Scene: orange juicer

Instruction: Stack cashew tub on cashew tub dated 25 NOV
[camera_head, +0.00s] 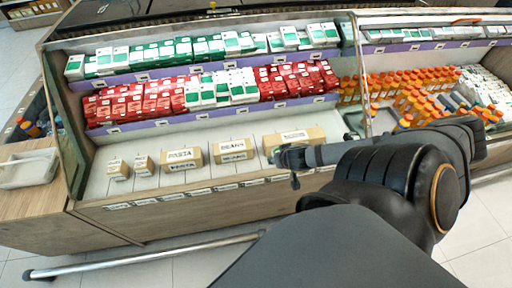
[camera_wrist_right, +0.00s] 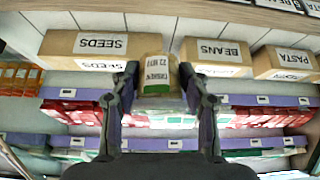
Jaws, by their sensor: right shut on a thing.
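My right gripper (camera_wrist_right: 160,85) is shut on a cashew tub (camera_wrist_right: 157,72), a small tan tub with a green band. Its label seems to read CASHEW 22 NOV. In the head view my right gripper (camera_head: 287,165) is at the front of the lowest shelf, by the seeds box; the held tub cannot be made out there. No tub with a readable 25 NOV date shows in either view. My left gripper is in neither view.
On the lowest shelf stand a SEEDS box (camera_wrist_right: 88,44), a BEANS box (camera_wrist_right: 217,52), a PASTA box (camera_wrist_right: 287,62) and two small boxes (camera_head: 118,169) (camera_head: 143,165) with unreadable labels. Red cartons (camera_head: 130,104) and orange bottles (camera_head: 415,98) fill other shelves.

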